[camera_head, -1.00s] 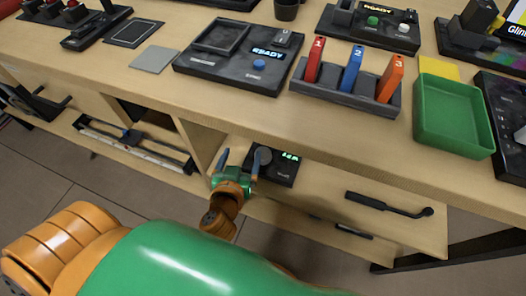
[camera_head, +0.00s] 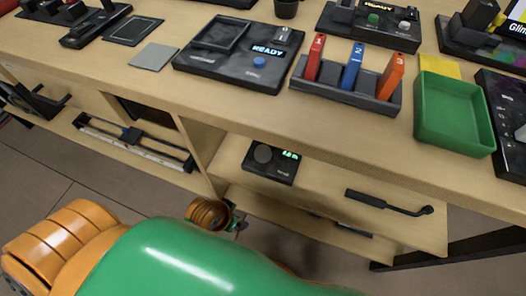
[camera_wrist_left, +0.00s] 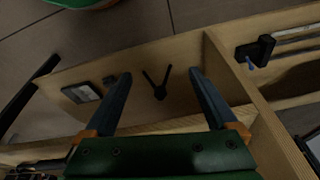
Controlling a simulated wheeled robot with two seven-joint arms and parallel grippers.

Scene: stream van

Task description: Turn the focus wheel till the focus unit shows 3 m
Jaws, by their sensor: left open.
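The focus unit (camera_head: 283,176) is a small black box on the lower shelf under the counter. Its round dark grey focus wheel (camera_head: 262,154) is at its left side. A small green readout (camera_head: 290,155) is lit beside the wheel, with digits too small to read surely. My left gripper (camera_head: 240,224) is below and left of the unit, apart from it, partly hidden by its own orange wrist. I cannot make out the focus wheel surely in that view. My right gripper is not in view.
A black handle-like tool (camera_head: 388,203) lies on the shelf right of the unit. A wooden divider (camera_head: 203,150) stands left of it, with a slider rail (camera_head: 135,142) beyond. The counter (camera_head: 230,112) overhangs above, carrying a green tray (camera_head: 452,142) and several devices.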

